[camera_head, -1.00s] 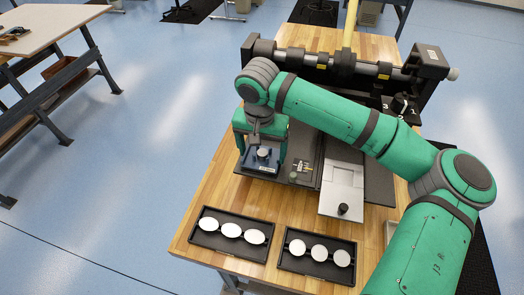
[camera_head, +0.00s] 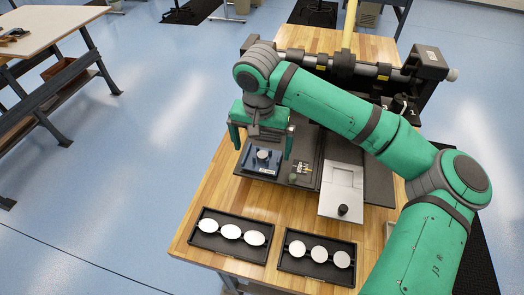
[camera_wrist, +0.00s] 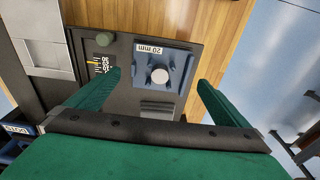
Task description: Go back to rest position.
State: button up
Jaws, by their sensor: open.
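My gripper (camera_head: 262,140) is open, with its green fingers spread and nothing between them, in the head view. It is above the blue badge press base (camera_head: 247,162), which has a round silver disc (camera_head: 263,155) on it. In the wrist view my gripper's two fingers (camera_wrist: 160,82) point toward the same blue base (camera_wrist: 178,88), labelled 20 mm, with the disc (camera_wrist: 160,75) between them in the picture. The fingers look apart from the base.
A grey plate with a black knob (camera_head: 341,190) lies to the right. A large dark press frame (camera_head: 300,62) stands behind.

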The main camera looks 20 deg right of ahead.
notch_tip(320, 180, up, 8)
jog(key=shift+s+a+f, duration=0.15)
jog(key=shift+s+a, duration=0.1)
jog(key=shift+s, duration=0.15)
dwell(0.5)
